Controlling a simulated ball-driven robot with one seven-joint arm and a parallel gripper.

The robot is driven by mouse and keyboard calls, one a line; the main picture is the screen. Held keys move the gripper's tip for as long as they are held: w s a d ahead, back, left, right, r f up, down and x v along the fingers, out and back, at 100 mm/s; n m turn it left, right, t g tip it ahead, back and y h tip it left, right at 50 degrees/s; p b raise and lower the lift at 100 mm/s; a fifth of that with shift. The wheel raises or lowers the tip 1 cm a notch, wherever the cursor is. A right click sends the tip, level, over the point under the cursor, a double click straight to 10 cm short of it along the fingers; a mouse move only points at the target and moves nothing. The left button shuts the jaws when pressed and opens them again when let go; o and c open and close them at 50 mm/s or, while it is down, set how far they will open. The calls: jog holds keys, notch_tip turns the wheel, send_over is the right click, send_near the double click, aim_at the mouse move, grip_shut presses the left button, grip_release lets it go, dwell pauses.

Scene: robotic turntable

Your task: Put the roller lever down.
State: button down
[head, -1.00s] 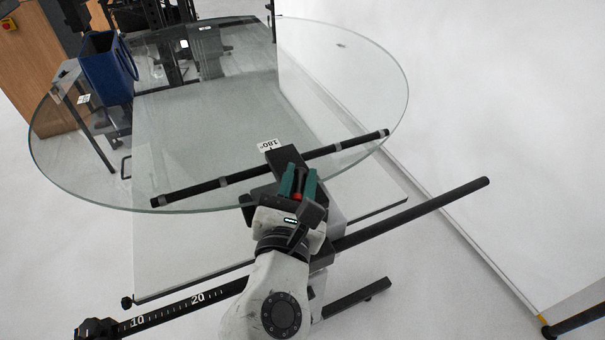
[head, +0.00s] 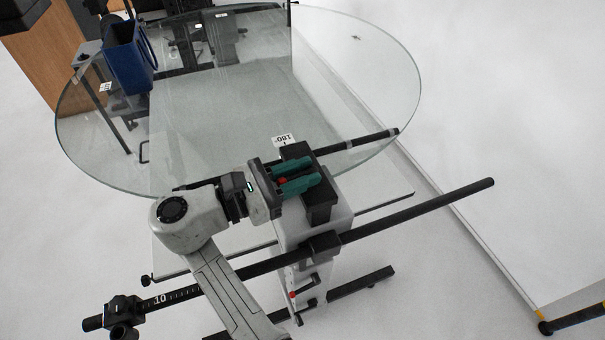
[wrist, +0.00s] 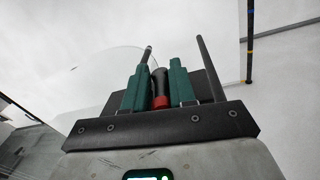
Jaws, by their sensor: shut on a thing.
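My gripper (head: 314,172) has two green fingers and is shut on the roller lever. A small red part of the roller lever (head: 282,181) shows between the fingers in the head view. In the wrist view, my gripper (wrist: 154,82) closes around the roller lever (wrist: 160,88), a dark rod with a red collar; its far end is hard to make out. The gripper points right in the head view, over the black block (head: 320,205) at the turntable's near edge. I cannot tell whether the lever touches the block.
The round glass turntable (head: 215,130) lies beyond my gripper, with a blue bin (head: 128,62) at its far left. A "180°" label (head: 284,140) is at its near edge. A long black bar (head: 420,212) with a scale runs in front. Open floor lies at right.

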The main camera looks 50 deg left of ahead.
jog(key=shift+a+m+g+h+b, duration=0.2)
jog(key=shift+m+g+h+b, duration=0.15)
jog(key=shift+m+h, duration=0.45)
jog(key=shift+w+h, duration=0.1)
jog(key=shift+h, duration=0.4)
jog(key=c, duration=1.1)
grip_release()
jog(key=b+v, duration=0.1)
jog(key=v, duration=0.9)
jog(key=shift+s+a+r, duration=0.1)
jog(key=shift+s+a, duration=0.15)
jog(key=shift+s, duration=0.1)
